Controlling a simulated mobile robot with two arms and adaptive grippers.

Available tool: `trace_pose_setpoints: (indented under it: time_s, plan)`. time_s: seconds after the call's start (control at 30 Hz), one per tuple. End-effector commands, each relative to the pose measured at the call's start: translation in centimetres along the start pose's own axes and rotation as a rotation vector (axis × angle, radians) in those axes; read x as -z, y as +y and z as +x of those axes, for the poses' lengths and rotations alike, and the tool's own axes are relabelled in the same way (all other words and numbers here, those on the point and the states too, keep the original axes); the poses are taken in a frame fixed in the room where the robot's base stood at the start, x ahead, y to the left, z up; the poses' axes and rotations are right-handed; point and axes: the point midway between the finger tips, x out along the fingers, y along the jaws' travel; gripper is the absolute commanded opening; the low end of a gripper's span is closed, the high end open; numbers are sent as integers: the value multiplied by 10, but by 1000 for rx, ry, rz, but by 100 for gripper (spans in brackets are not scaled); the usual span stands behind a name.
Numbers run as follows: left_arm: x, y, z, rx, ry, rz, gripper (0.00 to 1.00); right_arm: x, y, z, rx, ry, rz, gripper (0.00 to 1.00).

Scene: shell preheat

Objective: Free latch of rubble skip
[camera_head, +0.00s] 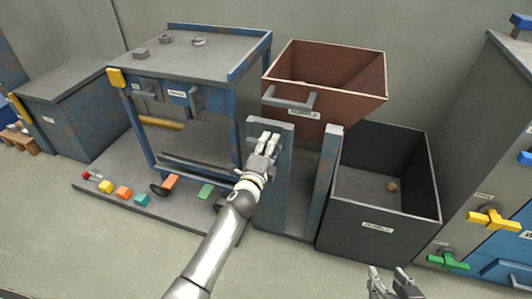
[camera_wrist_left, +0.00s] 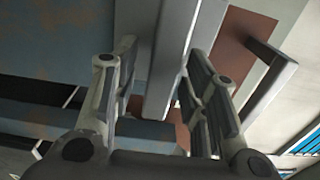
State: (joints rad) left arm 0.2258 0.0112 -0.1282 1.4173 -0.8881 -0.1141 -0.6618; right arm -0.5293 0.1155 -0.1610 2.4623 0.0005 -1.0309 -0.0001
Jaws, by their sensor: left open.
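The rubble skip (camera_head: 345,75) is a reddish-brown open bin tilted on a worn blue-grey stand (camera_head: 297,190). It has a grey handle (camera_head: 290,100) and a small label on its front. My left gripper (camera_head: 268,140) is open at the top left of the stand, just below the handle. In the left wrist view a grey bar (camera_wrist_left: 172,65) shows between the open fingers (camera_wrist_left: 158,85); I cannot tell whether it is the latch or whether the fingers touch it. The handle (camera_wrist_left: 265,85) is to the right there. My right gripper (camera_head: 390,282) is open and empty at the bottom.
A dark open bin (camera_head: 376,225) with a small brown lump inside stands right of the stand. A blue-grey furnace-like cabinet (camera_head: 200,60) is to the left, with coloured blocks (camera_head: 123,192) on its base. Cabinets with yellow (camera_head: 493,219) and green (camera_head: 448,261) handles stand at the right.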

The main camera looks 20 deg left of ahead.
Motion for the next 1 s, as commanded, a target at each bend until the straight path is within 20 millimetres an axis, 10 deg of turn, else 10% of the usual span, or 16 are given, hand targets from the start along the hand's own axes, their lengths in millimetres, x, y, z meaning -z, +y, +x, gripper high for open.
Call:
trace_pose_setpoints:
  time_s: [0.6, 1.0]
  plan:
    - [0, 2, -95, -4, 1, 0, 41, 1, 1, 0, -2, 2, 0, 40]
    - [0, 1, -119, -1, 0, 1, 41, 1, 1, 0, -2, 2, 0, 40]
